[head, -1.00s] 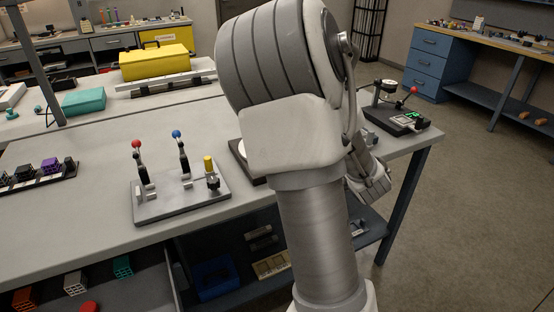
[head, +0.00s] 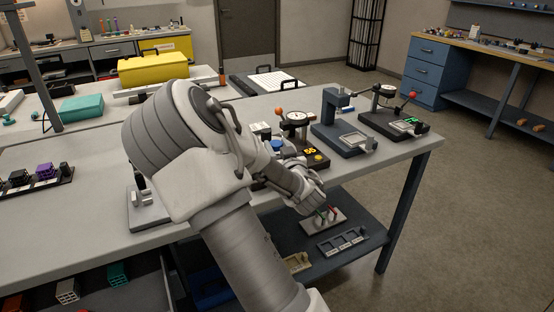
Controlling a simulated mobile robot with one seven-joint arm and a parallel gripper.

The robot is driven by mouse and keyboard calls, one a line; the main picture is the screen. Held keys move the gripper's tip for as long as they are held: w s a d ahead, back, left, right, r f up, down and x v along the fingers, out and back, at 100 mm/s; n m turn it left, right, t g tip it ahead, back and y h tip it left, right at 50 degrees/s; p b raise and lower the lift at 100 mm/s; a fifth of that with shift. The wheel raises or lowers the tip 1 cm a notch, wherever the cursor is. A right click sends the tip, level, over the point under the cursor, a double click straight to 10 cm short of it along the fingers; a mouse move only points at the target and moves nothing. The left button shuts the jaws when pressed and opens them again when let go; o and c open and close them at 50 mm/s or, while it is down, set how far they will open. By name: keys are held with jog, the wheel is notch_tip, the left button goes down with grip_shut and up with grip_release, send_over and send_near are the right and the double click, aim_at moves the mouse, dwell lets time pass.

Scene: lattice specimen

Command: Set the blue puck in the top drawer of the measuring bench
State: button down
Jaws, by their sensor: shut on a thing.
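My gripper (head: 312,198) is at the end of my arm, low over the right front edge of the measuring bench (head: 75,220). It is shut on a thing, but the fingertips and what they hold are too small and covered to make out. A small round blue thing (head: 277,144) shows just behind my wrist on the bench; I cannot tell whether it is the blue puck. An open drawer (head: 150,292) under the bench top at bottom left holds orange, white and teal lattice blocks. My arm covers part of the drawer front area.
A dial gauge stand (head: 296,122), a blue press-like stand (head: 345,128) and a black device with a red-knobbed lever (head: 394,115) stand on the right of the bench. A lower shelf (head: 365,228) holds small trays. A grey lever plate (head: 148,212) is partly behind my arm.

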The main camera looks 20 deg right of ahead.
jog(key=shift+f+b, duration=0.6)
jog(key=shift+f, duration=1.25)
jog(key=shift+c, duration=1.8)
grip_release()
jog(key=shift+f, duration=0.15)
